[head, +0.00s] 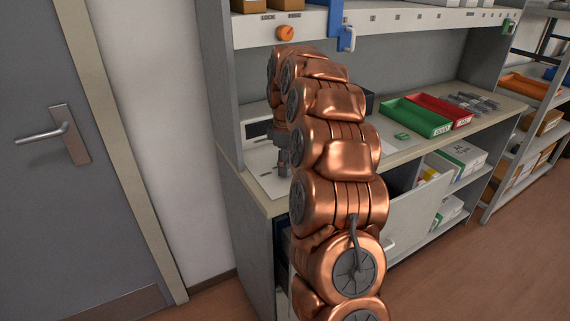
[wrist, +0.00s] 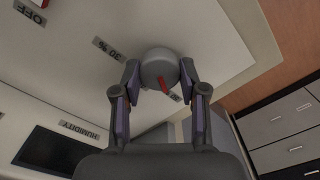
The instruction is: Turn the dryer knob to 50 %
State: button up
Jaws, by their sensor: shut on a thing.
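The dryer knob (wrist: 158,62) is a round grey knob with a red pointer mark, on a pale panel (wrist: 60,75) in the wrist view. The mark points down and slightly right in that picture, towards a label partly hidden by a finger. My gripper (wrist: 159,74) is shut on the knob, one finger on each side. A percent label (wrist: 108,49) lies left of the knob, too small to read surely, and an OFF label (wrist: 30,10) is at the top left. In the head view my gripper (head: 283,160) points down over the worktop; the knob is hidden there.
A dark display (wrist: 50,150) marked HUMIDITY is on the panel. In the head view, a green bin (head: 415,118) and a red bin (head: 442,110) stand on the worktop (head: 500,105) to the right. An orange knob (head: 284,33) is on the shelf edge above my arm.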

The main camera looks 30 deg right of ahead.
jog(key=o, duration=1.2)
jog(key=shift+c, duration=0.2)
jog(key=shift+r, duration=0.1)
notch_tip(320, 180, up, 12)
dwell(0.5)
